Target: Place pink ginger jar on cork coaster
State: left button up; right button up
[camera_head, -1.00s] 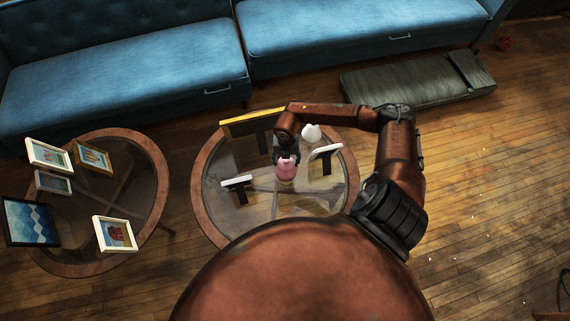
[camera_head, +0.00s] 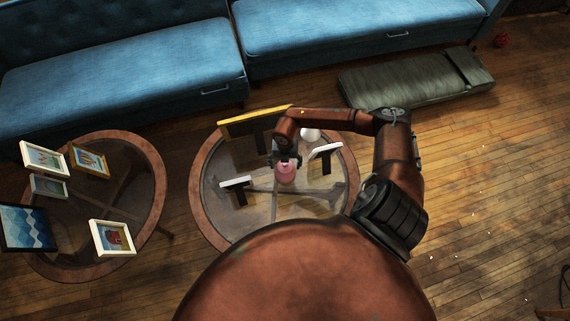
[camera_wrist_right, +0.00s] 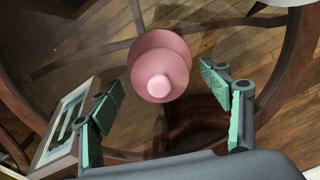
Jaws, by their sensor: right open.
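The pink ginger jar (camera_head: 285,174) stands near the middle of the round glass-topped table. In the right wrist view the jar (camera_wrist_right: 160,62) shows from above, its round knob facing the camera. My right gripper (camera_head: 287,160) is over the table at the jar's far side in the head view. In the wrist view my right gripper (camera_wrist_right: 166,106) is open, with its green-padded fingers apart and clear gaps on both sides of the jar. I cannot make out the cork coaster in either view. My left gripper is not in view.
The glass table (camera_head: 204,213) also carries a yellow-edged frame (camera_head: 240,127), two white-edged frames (camera_head: 236,183) (camera_head: 326,150) and a white object (camera_head: 310,134) close to my arm. A second round table (camera_head: 155,190) with several pictures stands left. Blue sofas (camera_head: 120,75) line the back.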

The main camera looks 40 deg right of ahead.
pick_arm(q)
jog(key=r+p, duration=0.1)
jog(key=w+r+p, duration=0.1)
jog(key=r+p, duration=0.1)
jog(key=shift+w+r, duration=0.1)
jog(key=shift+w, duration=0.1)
pick_arm(e)
notch_tip(320, 180, up, 12)
jog(key=shift+r, duration=0.15)
dwell(0.5)
